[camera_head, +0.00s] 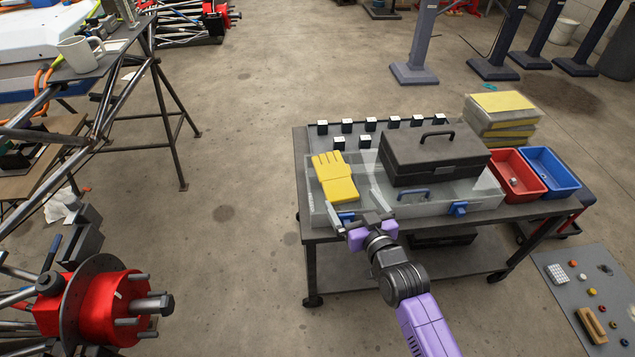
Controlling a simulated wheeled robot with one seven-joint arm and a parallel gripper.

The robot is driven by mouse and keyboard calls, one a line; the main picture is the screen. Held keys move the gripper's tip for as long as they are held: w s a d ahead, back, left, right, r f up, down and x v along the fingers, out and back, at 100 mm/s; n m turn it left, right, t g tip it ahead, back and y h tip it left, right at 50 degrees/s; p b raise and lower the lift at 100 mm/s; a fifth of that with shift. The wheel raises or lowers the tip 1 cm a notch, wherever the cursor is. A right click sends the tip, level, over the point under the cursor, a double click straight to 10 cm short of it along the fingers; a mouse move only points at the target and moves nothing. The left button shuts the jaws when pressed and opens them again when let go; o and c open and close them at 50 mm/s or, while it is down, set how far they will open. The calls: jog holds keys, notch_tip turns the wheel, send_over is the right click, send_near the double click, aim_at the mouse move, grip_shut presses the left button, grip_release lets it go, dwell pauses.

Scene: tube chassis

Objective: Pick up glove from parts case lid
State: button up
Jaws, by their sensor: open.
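A yellow glove (336,178) lies on the left part of the parts case lid (480,198), a clear lid with blue latches on a wheeled cart. The glove's fingers point toward the back of the cart. My gripper (361,205) is open and empty at the front edge of the case, just in front of the glove and to its right. Its fingers point toward the back. In this view I cannot tell its exact height above the lid. A blue latch shows beside the left finger.
A dark toolbox (433,154) stands on the case, right of the glove. Several small black-and-white blocks (371,124) line the cart's back. A red bin (517,175) and a blue bin (549,172) sit at the right.

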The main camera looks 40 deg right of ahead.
aim_at(339, 179)
jog(key=x, duration=0.5)
jog(key=shift+w, duration=0.2)
jog(key=shift+b+x, duration=0.65)
jog(key=shift+x, duration=2.35)
jog(key=shift+d, duration=0.15)
jog(key=c, duration=1.1)
jog(key=shift+o, duration=0.2)
